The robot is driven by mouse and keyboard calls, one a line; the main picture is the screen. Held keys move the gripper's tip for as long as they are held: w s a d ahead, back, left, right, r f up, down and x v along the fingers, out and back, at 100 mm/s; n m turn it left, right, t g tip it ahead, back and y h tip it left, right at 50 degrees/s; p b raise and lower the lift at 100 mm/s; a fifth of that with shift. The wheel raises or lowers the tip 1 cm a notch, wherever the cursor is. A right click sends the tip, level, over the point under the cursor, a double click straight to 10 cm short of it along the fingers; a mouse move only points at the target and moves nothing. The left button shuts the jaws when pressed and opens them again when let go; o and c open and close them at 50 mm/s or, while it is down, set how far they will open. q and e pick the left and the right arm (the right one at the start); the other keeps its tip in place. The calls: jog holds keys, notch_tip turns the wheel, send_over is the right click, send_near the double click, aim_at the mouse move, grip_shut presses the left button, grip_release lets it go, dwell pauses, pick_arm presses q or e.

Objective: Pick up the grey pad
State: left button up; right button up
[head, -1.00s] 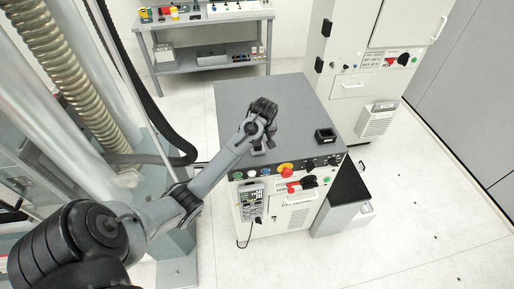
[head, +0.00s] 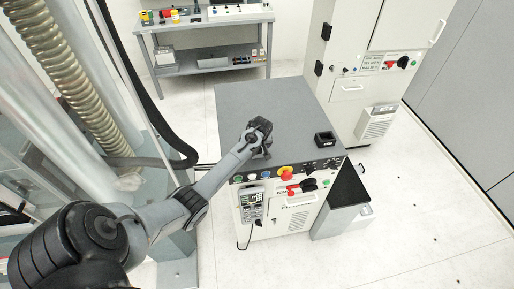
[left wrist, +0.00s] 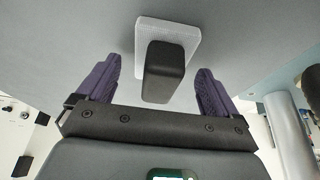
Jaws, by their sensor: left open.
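The grey pad is a dark grey block (left wrist: 164,72) with a pale, finely ribbed square plate (left wrist: 188,36) at its far end, seen in the left wrist view against the grey cabinet top. My left gripper (left wrist: 158,70) is open, with its two purple fingers on either side of the block and a visible gap on each side. In the head view my left gripper (head: 258,138) is low over the front part of the cabinet top (head: 250,103) and mostly hides the pad. My right gripper is not in view.
A small black open-topped block (head: 325,139) sits on the cabinet top near its right edge. Buttons and a red switch (head: 291,189) are on the cabinet's front. A black-topped box (head: 347,186) stands to the right. The back of the cabinet top is clear.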

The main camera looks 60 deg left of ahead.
pick_arm(q)
jog(key=shift+a+f, duration=0.1)
jog(key=shift+f, duration=0.15)
jog(key=shift+c, duration=0.2)
jog(key=c, duration=1.1)
jog(key=shift+r, duration=0.2)
jog(key=shift+c, duration=0.2)
jog(key=shift+r, duration=0.6)
notch_tip(320, 180, up, 2)
jog(key=shift+r+b, duration=0.25)
jog(key=shift+b, duration=0.2)
jog(key=w+d+r+b, duration=0.1)
jog(key=w+d+r, duration=0.1)
jog(key=d, duration=0.3)
jog(key=w+d+r, duration=0.2)
jog(key=d+r, duration=0.3)
jog(key=shift+w+d+b, duration=0.3)
jog(key=shift+d+b, duration=0.05)
jog(key=shift+b, duration=0.05)
